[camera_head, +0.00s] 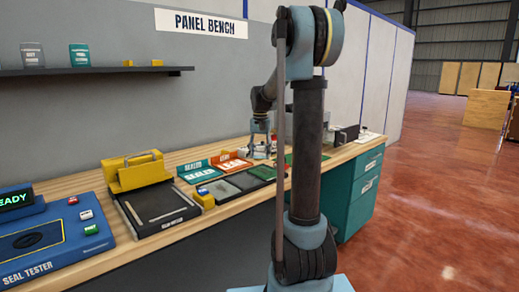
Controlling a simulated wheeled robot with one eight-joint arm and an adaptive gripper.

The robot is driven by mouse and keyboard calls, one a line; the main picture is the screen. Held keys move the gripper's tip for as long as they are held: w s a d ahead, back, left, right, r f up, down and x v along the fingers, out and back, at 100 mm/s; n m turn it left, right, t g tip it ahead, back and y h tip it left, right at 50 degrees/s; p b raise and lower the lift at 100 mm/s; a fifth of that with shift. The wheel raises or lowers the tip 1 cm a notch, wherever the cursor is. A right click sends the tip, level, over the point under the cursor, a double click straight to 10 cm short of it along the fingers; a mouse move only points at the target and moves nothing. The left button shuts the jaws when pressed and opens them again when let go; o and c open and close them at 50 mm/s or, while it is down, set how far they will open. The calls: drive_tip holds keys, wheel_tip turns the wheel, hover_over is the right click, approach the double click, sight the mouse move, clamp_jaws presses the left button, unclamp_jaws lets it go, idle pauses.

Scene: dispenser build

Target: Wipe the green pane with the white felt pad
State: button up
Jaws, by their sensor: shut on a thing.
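My gripper (261,146) is small in the view, pointing down over the far part of the bench, left of my arm's upright column. It is shut on a small whitish thing, which looks like the white felt pad (260,154); its outline is hard to make out. A green pane (264,172) lies flat on the bench in front of the gripper. Another green flat piece (289,158) shows just right of it, partly hidden by my arm. I cannot tell whether the pad touches either one.
The wooden bench (82,186) carries a blue seal tester (60,240) at left, a black tray with a yellow clamp (140,172), and teal and orange signed trays (229,163). A shelf (95,70) hangs above.

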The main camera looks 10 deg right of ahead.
drive_tip(key=shift+r, duration=1.3)
drive_tip(key=shift+s, duration=0.1)
